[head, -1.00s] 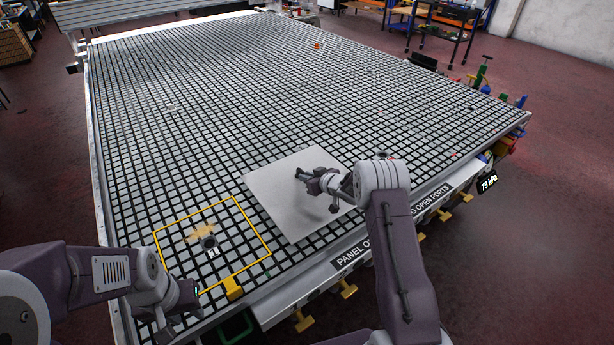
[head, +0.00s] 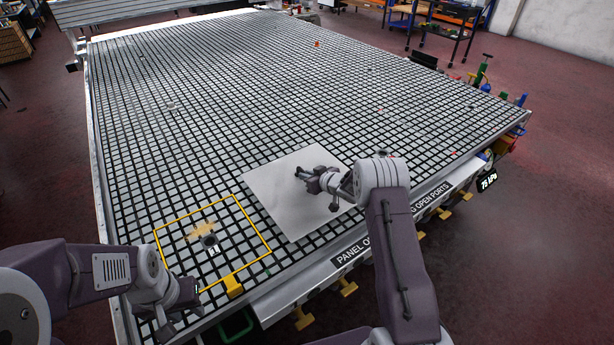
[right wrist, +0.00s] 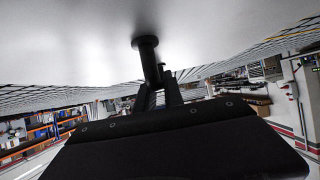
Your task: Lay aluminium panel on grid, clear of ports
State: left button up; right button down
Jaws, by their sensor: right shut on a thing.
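The aluminium panel (head: 282,205) is a flat, pale grey square over the front part of the black-lined grid (head: 240,110), right of the yellow outline. I cannot tell whether it touches the grid or hovers just above it. My right gripper (head: 304,176) is over the panel's middle. In the right wrist view it (right wrist: 158,80) is shut on a dark round-ended grip piece (right wrist: 146,44) against the panel's face (right wrist: 70,35). A dark port (head: 210,240) with a small label lies inside the yellow outline (head: 252,222). My left gripper (head: 172,325) is low at the table's near left corner; its jaws are unclear.
A yellow block (head: 233,285) sits at the outline's near edge. Yellow valve handles (head: 347,287) line the front edge below a lettered strip (head: 440,191). A small orange thing (head: 317,44) stands far back. Most of the grid behind the panel is clear.

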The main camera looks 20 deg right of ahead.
jog(key=shift+f+b, duration=0.4)
jog(key=shift+f, duration=0.05)
jog(key=c, duration=1.4)
grip_release()
jog(key=shift+o, duration=0.2)
jog(key=shift+s+f, duration=0.1)
jog(key=shift+f, duration=0.1)
jog(key=v, duration=0.9)
jog(key=shift+r, duration=0.15)
